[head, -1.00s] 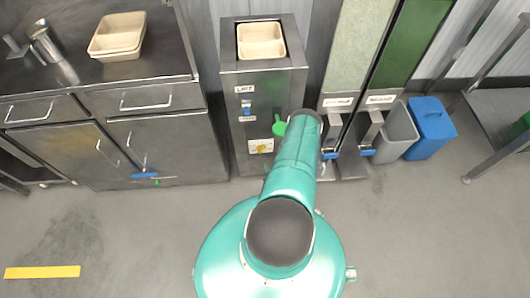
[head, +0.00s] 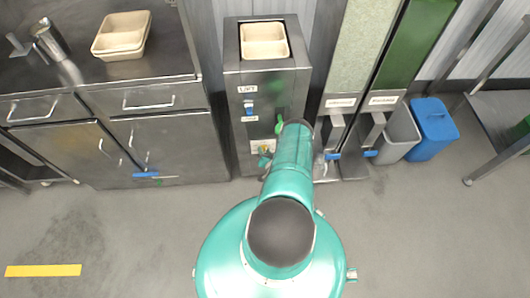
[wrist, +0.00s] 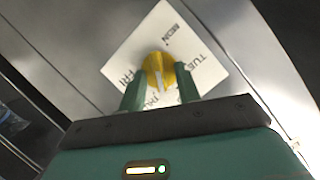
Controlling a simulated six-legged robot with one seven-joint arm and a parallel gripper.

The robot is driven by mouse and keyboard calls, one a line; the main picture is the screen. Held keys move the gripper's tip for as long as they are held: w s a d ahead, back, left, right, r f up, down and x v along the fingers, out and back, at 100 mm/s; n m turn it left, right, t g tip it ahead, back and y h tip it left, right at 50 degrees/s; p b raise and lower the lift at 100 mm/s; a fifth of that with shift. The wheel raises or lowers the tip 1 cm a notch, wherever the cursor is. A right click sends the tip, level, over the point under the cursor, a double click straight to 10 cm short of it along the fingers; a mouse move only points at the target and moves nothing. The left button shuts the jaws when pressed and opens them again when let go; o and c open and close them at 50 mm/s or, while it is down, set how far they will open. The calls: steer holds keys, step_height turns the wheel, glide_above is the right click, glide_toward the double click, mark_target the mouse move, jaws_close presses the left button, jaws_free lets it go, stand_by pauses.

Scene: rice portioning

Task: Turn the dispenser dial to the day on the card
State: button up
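The yellow dial (wrist: 158,72) sits on a white plate (wrist: 190,50) printed with day names; MON, TUE and FRI can be read, and a lower word is partly hidden. A pale stripe on the dial points down towards that lower word. My gripper (wrist: 160,86) is open, with one teal finger on each side of the dial's lower part; I cannot tell whether they touch it. In the head view the plate (head: 257,144) is low on the steel dispenser (head: 287,85), with my gripper (head: 266,158) in front. I see no separate day card.
A beige tray (head: 263,40) sits in the dispenser top, below it a LIFT label and blue switch (head: 249,109). Left is a steel counter (head: 160,70) with beige trays (head: 121,45). Right are two tall hoppers, a grey bin (head: 400,135) and a blue bin (head: 432,130). Floor is clear.

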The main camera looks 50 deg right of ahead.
steer(key=shift+c, duration=0.4)
jaws_close()
steer(key=shift+w+a+r+n+g+h, duration=0.15)
steer(key=shift+n+g+h, duration=0.35)
steer(key=shift+n, duration=0.5)
steer(key=shift+w+a+f+n+g+h, duration=0.1)
steer(key=shift+n+g+h, duration=0.4)
steer(key=shift+n, duration=0.5)
steer(key=shift+g, duration=0.3)
